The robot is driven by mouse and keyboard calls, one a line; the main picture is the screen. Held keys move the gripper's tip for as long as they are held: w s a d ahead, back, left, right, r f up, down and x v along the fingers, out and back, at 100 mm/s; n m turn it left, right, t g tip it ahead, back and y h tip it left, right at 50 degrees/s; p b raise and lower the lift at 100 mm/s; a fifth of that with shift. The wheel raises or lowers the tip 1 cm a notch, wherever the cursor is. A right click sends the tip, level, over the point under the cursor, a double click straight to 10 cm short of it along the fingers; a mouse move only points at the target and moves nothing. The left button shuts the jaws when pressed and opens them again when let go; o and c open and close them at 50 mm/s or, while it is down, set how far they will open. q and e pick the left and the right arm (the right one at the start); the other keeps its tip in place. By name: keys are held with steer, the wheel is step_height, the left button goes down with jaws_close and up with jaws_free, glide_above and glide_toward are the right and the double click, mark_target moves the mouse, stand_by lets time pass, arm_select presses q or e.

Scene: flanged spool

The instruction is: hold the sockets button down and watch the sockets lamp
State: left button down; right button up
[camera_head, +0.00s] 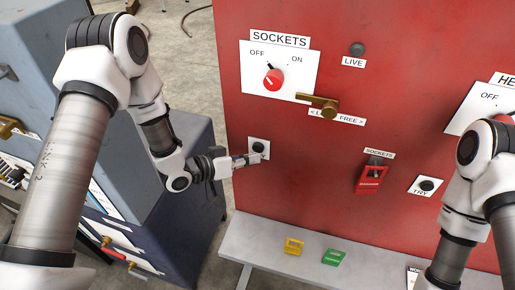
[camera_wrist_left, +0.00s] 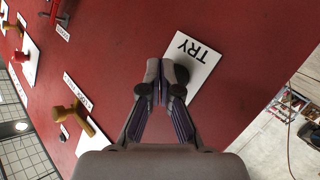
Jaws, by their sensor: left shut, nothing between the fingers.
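The sockets TRY button (camera_head: 258,147) is a small black button on a white plate, low on the left of the red panel. The wrist view shows it (camera_wrist_left: 182,74) beside the fingertips, partly hidden behind them. My left gripper (camera_head: 262,157) is shut and empty, its tips at the plate's lower edge in the head view. I cannot tell whether they touch or press the button. The sockets lamp (camera_head: 357,49), a round grey lamp above the LIVE label, looks dark. My right gripper is out of view.
The red SOCKETS knob (camera_head: 272,79) sits on a white OFF/ON plate. A brass handle (camera_head: 322,104) sticks out below it. A red lockout (camera_head: 370,178) and another TRY button (camera_head: 427,185) are at right. A grey shelf (camera_head: 258,232) holds yellow and green tags.

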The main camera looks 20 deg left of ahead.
arm_select(q)
steer(key=s, duration=0.5)
steer(key=shift+a, duration=0.1)
stand_by(0.4)
steer(key=s+f+n+g+y+b, duration=0.1)
steer(key=s+f+g+y+b, duration=0.3)
steer(key=f, duration=0.6)
steer(key=s+f+n+b, duration=0.1)
steer(key=s+f+b, duration=0.1)
steer(key=s+f, duration=0.6)
steer(key=s+a+f+n+g+y, duration=0.1)
steer(key=s+a+f+g+y, duration=0.2)
steer(key=s, duration=0.3)
steer(key=s+a+f+n+g+y+b, duration=0.1)
steer(key=s+a+f+g+y, duration=0.2)
steer(key=s+a+f, duration=0.2)
steer(key=shift+s+a, duration=0.55)
steer(key=shift+s, duration=0.45)
